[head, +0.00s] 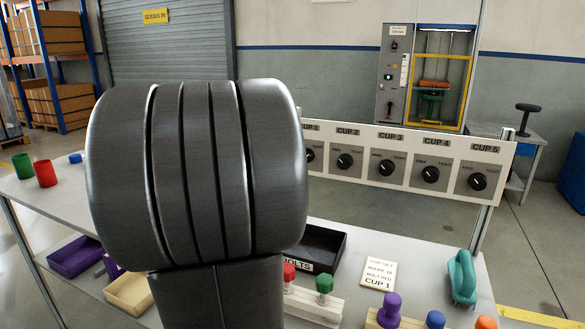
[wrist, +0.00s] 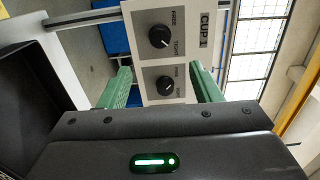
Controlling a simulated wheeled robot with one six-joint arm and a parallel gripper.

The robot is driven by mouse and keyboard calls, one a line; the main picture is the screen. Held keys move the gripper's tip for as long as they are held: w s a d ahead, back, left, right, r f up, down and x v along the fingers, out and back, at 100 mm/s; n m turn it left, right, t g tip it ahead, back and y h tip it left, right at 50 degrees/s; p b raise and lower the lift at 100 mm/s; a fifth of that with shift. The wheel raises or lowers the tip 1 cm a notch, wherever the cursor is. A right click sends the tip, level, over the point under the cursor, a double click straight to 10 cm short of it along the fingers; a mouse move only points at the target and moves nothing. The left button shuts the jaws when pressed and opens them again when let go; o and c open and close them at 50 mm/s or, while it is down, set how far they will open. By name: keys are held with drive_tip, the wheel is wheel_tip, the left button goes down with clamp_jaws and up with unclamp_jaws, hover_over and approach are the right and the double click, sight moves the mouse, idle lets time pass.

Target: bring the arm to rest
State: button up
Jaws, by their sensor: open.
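My own dark arm link fills the left middle of the head view, and my gripper is hidden there. In the wrist view my gripper (wrist: 161,72) shows two green fingers, spread apart with nothing between them. Beyond the fingers is the white knob panel (wrist: 200,58), turned sideways in that view, with the CUP 1 knob (wrist: 160,36) and a second knob (wrist: 166,85) below it. I cannot tell the exact distance from the fingers to the panel. In the head view the knob panel (head: 405,161) stands along the bench's back edge.
The bench (head: 405,250) holds a black bolts tray (head: 318,244), a CUP 1 card (head: 380,273), a teal-handled brush (head: 463,280), a purple tray (head: 74,257), a red cup (head: 46,173) and a green cup (head: 22,166). A test machine (head: 393,72) stands behind the panel.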

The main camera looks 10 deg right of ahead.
drive_tip(key=shift+s+a, duration=0.35)
drive_tip(key=shift+s, duration=0.2)
drive_tip(key=b+x, duration=0.1)
drive_tip(key=x, duration=1.3)
drive_tip(key=shift+s, duration=0.1)
